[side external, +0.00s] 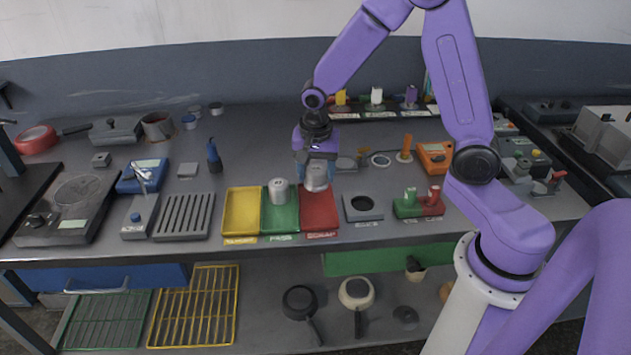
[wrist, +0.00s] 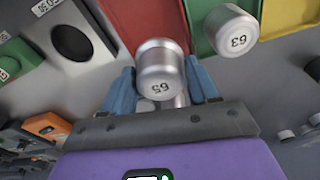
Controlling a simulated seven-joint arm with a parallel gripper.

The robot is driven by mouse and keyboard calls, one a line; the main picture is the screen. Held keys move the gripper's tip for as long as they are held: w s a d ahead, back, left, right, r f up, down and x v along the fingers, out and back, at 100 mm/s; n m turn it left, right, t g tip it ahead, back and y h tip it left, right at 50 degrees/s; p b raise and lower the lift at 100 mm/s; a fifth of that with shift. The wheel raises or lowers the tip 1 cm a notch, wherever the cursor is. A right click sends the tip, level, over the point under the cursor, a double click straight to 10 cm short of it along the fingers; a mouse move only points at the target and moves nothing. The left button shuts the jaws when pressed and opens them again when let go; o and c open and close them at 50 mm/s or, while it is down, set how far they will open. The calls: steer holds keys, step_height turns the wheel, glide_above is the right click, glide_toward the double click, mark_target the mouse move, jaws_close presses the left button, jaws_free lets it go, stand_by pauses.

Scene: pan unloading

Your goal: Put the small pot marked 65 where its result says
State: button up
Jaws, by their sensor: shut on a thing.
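The small metal pot marked 65 (wrist: 161,68) is between the blue fingers of my gripper (wrist: 163,92) in the wrist view, its number facing the camera. In the side view my gripper (side external: 315,165) is shut on this pot (side external: 316,179) at the back part of the red tray (side external: 319,216), whose front label seems to read SCRAP. I cannot tell whether the pot touches the tray floor. A like pot marked 63 (wrist: 233,30) stands in the green tray (side external: 283,219), labelled PASS. The yellow tray (side external: 241,212) is empty; its label is too small to read surely.
A grey block with a round hole (side external: 362,207) is right of the red tray. A green and red block with knobs (side external: 419,205) stands beyond it. A slotted grey rack (side external: 184,216) is left of the yellow tray. An orange meter (side external: 435,156) lies behind.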

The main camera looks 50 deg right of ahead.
mark_target(315, 181)
steer(key=shift+w+f, duration=0.1)
steer(key=shift+f, duration=1.6)
steer(key=shift+f, duration=0.15)
steer(key=o, duration=1.2)
steer(key=shift+f, duration=0.1)
steer(key=shift+c, duration=0.2)
steer(key=shift+r, duration=0.4)
steer(key=r, duration=0.7)
steer(key=a+r, duration=0.1)
steer(key=r, duration=0.3)
steer(key=shift+s+a+r, duration=0.1)
steer(key=shift+s+r, duration=0.25)
steer(key=shift+s, duration=0.05)
steer(key=s+a+n, duration=0.2)
steer(key=s+n, duration=1)
steer(key=s+a+n+y, duration=0.1)
steer(key=s+a+n, duration=0.1)
steer(key=s+n, duration=0.9)
steer(key=shift+s+r+n+g+y, duration=0.3)
steer(key=shift+s+n, duration=0.1)
steer(key=shift+s, duration=0.65)
